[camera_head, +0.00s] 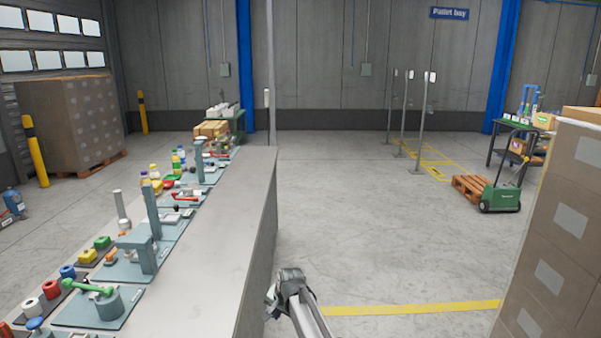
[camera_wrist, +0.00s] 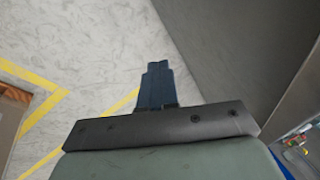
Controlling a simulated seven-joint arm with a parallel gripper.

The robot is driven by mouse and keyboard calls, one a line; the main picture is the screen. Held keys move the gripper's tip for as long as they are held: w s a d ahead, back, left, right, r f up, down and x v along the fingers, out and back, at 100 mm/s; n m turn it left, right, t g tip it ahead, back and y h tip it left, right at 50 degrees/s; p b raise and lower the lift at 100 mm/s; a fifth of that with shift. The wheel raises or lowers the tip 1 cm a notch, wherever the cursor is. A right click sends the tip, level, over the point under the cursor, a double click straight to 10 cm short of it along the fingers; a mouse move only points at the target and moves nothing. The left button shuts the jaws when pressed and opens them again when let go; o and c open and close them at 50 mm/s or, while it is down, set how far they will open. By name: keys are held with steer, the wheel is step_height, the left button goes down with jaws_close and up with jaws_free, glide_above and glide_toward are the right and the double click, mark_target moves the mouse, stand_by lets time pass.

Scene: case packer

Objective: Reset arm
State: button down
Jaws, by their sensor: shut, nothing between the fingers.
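My gripper (camera_wrist: 157,72) shows in the wrist view with its two dark blue fingers together and nothing between them. It points toward bare grey floor, with the side of a grey counter to the right in that view. In the head view part of my arm (camera_head: 294,285) shows at the bottom middle, just right of the long grey counter (camera_head: 228,235); the fingers cannot be made out there. My arm is apart from the things on the counter.
Fixtures, coloured pieces and bottles (camera_head: 178,162) line the counter's left side. A stack of cartons (camera_head: 560,220) stands close on the right. A green pallet truck (camera_head: 500,198) and wooden pallet (camera_head: 468,188) stand farther back. The floor (camera_head: 350,230) between counter and cartons is clear.

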steer(key=s+d+f+n+g+h, duration=0.1)
steer(key=s+d+f+g, duration=0.2)
steer(key=s+d+f, duration=0.7)
steer(key=s+d+f+n+g+h, duration=0.15)
steer(key=s+d+f, duration=0.45)
steer(key=s+f, duration=0.8)
steer(key=s+d+f+g, duration=0.2)
steer(key=s+d+f, duration=0.1)
steer(key=s, duration=0.6)
steer(key=s+d+f+n+g, duration=0.1)
steer(key=s+d+f, duration=0.1)
steer(key=s, duration=0.7)
steer(key=s+d+f+g, duration=0.2)
steer(key=s+d+f, duration=0.1)
steer(key=s, duration=0.6)
steer(key=shift+s+d+f+n+g, duration=0.35)
steer(key=shift+s+f, duration=0.05)
steer(key=shift+f, duration=0.1)
